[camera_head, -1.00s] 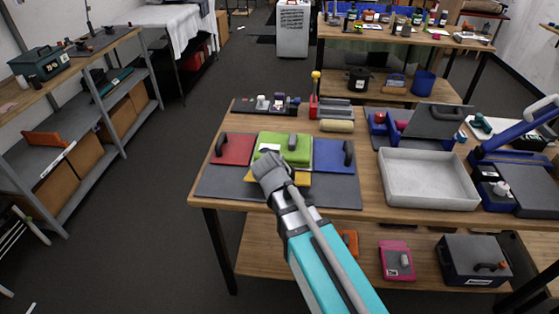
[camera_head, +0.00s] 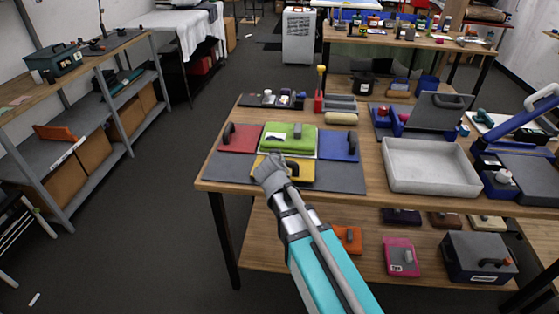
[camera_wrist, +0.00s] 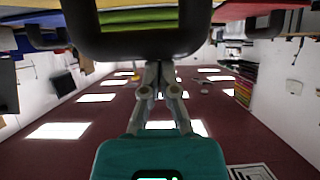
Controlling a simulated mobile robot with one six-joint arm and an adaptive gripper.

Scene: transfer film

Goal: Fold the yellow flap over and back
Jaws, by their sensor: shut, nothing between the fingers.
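A grey board (camera_head: 340,180) on the workbench bears coloured flaps. The yellow flap (camera_head: 305,175) lies at the near middle of the board, its left part hidden by my gripper. A dark handle (camera_head: 293,168) stands on it. The green flap (camera_head: 290,146) lies behind it, the red flap (camera_head: 240,139) to the left, the blue flap (camera_head: 335,147) to the right. My gripper (camera_head: 268,168) is shut and empty at the yellow flap's left part; contact cannot be told. In the wrist view, a large dark U-shaped bar hangs close before green (camera_wrist: 140,17).
A pale tray (camera_head: 430,187) stands right of the board. A beige roll (camera_head: 341,118) and a rack of small parts (camera_head: 275,101) lie behind it. A pink box (camera_head: 401,262) and a dark case (camera_head: 478,262) stand on the lower shelf.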

